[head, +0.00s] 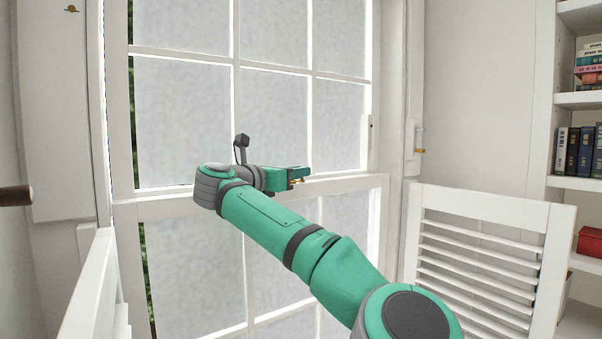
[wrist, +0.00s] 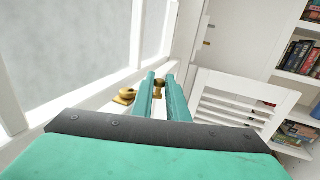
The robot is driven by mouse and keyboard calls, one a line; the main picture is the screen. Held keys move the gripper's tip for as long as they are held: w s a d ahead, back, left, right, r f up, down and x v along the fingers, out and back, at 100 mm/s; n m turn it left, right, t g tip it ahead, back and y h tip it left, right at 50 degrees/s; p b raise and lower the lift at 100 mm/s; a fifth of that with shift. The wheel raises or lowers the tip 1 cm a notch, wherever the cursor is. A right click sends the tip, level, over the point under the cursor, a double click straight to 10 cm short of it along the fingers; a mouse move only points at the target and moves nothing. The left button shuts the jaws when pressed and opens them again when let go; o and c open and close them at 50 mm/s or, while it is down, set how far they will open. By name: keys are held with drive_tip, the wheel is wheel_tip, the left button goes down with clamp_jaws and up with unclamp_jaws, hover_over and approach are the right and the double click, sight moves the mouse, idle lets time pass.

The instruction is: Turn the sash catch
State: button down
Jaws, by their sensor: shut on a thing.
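The brass sash catch (wrist: 125,96) sits on the white meeting rail of the window, left of my fingers in the wrist view. A brass knobbed part (wrist: 159,84) shows between my fingertips. My gripper (wrist: 161,78) is shut on this brass part; the fingers hide some of it. In the head view my gripper (head: 300,174) is at the meeting rail (head: 345,184), with a little brass (head: 295,182) showing beneath it. I cannot tell from these views how far the catch is turned.
The frosted sash window (head: 185,110) fills the middle. A white louvred shutter (head: 480,255) stands open at the right, and another white panel (head: 90,290) is at lower left. Bookshelves (head: 580,100) stand at far right. A dark knob (head: 15,196) juts in at far left.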

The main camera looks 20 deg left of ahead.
drive_tip(key=shift+s+a+f+m+g+h, duration=0.1)
drive_tip(key=shift+s+a+m+g+h, duration=0.1)
drive_tip(key=shift+m+g+h, duration=0.4)
drive_tip(key=shift+s+a+r+m+g+h, duration=0.1)
drive_tip(key=shift+s+a+m+g+h, duration=0.2)
drive_tip(key=shift+m+h, duration=0.6)
drive_tip(key=shift+s+a+f+m+g+h, duration=0.15)
drive_tip(key=shift+m+g+h, duration=0.3)
drive_tip(key=shift+h, duration=0.65)
drive_tip(key=shift+g+h, duration=0.25)
drive_tip(key=shift+h, duration=0.05)
drive_tip(key=c, duration=1.7)
unclamp_jaws()
drive_tip(key=v, duration=1)
drive_tip(key=shift+s+a, duration=0.25)
drive_tip(key=shift+a, duration=0.05)
